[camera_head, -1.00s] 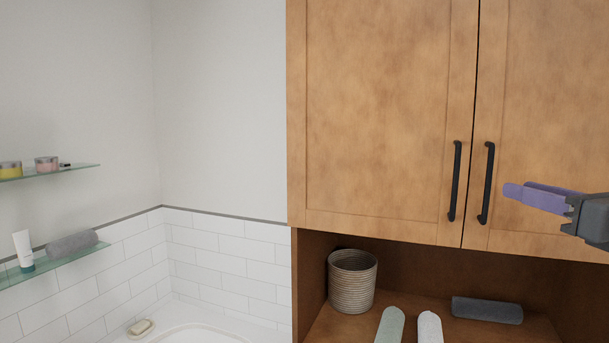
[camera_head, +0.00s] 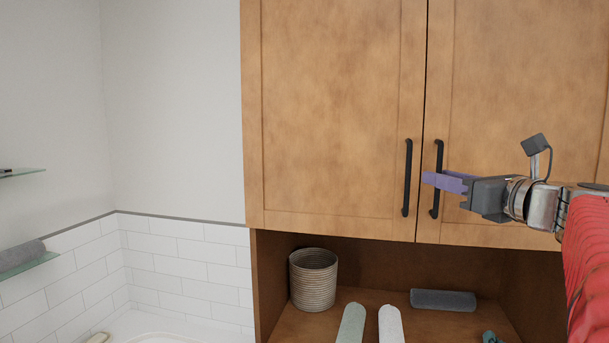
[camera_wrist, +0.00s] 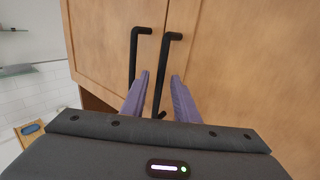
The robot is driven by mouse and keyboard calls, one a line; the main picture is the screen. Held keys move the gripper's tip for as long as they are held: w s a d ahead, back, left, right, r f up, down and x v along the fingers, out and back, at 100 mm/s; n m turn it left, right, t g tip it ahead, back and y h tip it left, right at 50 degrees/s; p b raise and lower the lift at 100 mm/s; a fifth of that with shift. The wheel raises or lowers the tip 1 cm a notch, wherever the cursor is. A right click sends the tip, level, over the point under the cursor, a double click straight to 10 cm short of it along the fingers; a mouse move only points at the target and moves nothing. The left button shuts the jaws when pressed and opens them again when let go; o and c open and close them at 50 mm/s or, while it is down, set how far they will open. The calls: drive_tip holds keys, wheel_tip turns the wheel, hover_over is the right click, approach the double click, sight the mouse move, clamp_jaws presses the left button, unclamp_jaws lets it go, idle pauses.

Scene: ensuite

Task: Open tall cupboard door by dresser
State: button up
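The tall wooden cupboard has two doors, a left door (camera_head: 335,110) and a right door (camera_head: 520,90), both closed. Each has a black vertical bar handle by the centre seam: the left handle (camera_head: 407,178) and the right handle (camera_head: 438,155). My gripper (camera_head: 440,182) reaches in from the right with its purple fingers at the right handle, hiding part of it. In the wrist view, my gripper (camera_wrist: 160,78) is open with a finger on either side of the right handle (camera_wrist: 165,65); gaps show beside the bar. The left handle (camera_wrist: 134,50) lies beyond the left finger.
Below the doors is an open wooden niche (camera_head: 290,325) with a ribbed basket (camera_head: 313,280), rolled towels (camera_head: 390,325) and a dark grey roll (camera_head: 443,299). Glass shelves (camera_head: 30,264) and white tiled wall (camera_head: 180,260) are at the left.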

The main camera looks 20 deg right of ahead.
drive_tip(key=shift+c, duration=0.5)
clamp_jaws()
drive_tip(key=shift+s, duration=0.1)
drive_tip(key=shift+a, duration=0.1)
